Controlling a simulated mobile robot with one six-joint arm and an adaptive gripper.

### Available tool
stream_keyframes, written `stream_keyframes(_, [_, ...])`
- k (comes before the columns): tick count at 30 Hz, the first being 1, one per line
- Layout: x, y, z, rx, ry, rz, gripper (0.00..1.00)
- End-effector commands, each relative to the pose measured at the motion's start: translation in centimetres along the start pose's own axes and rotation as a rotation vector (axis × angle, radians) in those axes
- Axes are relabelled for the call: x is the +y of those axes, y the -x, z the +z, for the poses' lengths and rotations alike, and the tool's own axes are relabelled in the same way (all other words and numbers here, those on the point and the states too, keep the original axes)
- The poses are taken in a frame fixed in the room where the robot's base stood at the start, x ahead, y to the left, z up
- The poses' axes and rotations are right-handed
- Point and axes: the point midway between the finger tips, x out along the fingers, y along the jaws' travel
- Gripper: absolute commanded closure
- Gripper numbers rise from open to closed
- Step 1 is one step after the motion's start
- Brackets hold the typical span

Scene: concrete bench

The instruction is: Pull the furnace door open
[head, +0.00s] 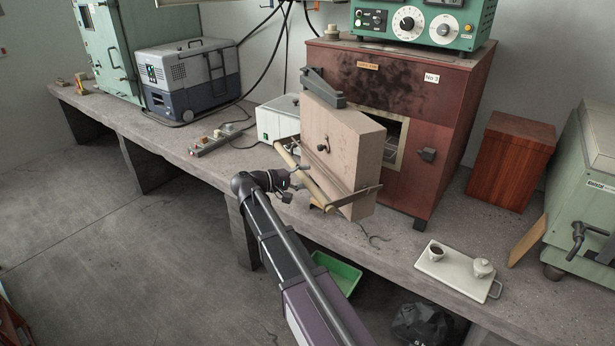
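The furnace (440,110) is a reddish-brown box with dark soot marks, on the bench against the wall. Its thick, pale door (342,140) stands swung out on the left side, so part of the furnace opening (397,128) shows. A wooden bar handle (303,174) runs slantwise along the door's outer face. My gripper (298,182) is at the handle's left side, its fingers spread apart. I cannot tell whether a finger touches the handle. The far side of the door and much of the opening's interior are hidden.
A white box (278,117) is behind the door at left. A wooden box (510,158) and green machine (590,190) stand at right. Bare floor lies at left.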

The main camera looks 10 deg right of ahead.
Motion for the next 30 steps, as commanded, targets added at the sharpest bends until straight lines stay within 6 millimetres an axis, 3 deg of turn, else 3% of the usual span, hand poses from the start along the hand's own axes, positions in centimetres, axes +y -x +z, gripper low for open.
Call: stream_keyframes(30, [0.0,5.0,0.6,-0.001,0.000,0.000,0.28])
